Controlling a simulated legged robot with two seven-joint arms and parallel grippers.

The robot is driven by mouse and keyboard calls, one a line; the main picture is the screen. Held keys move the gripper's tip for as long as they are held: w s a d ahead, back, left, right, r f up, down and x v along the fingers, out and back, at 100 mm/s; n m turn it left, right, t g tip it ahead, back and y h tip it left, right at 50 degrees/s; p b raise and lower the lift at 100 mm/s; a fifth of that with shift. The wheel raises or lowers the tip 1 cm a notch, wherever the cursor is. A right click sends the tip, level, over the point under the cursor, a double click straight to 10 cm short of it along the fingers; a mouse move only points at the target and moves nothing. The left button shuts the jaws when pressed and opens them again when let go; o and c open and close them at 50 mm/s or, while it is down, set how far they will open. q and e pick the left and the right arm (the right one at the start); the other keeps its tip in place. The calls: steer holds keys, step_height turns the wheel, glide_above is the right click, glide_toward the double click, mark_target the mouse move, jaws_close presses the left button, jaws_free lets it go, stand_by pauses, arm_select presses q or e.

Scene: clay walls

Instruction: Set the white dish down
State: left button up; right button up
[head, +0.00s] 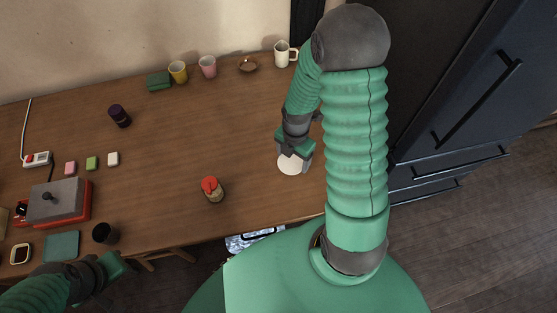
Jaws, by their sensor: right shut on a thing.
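The white dish (291,165) is at the right end of the wooden table, below my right gripper (294,151). My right gripper is shut on the dish, with its fingers over the dish's far part. I cannot tell whether the dish touches the table top. My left gripper (112,268) is at the lower left, near the table's front edge. Its fingers are too small and dark to show whether they are open or shut.
A red-capped jar (213,190) stands left of the dish. A white mug (284,54), brown saucer (248,65), pink cup (208,67) and yellow cup (178,72) line the back. A dark cup (105,233) stands near my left gripper. The table's middle (190,135) is clear.

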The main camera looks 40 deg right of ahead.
mark_target(281, 161)
steer(key=w+a, duration=0.2)
steer(key=shift+w+a+f, duration=0.1)
steer(key=shift+a+f, duration=0.05)
steer(key=shift+a, duration=0.15)
step_height(281, 161, down, 3)
steer(key=shift+a+f+b, duration=0.1)
steer(key=shift+f+b, duration=0.1)
steer(key=shift+b, duration=0.1)
steer(key=shift+w+f, duration=0.1)
steer(key=shift+f, duration=0.05)
steer(key=o, duration=1.4)
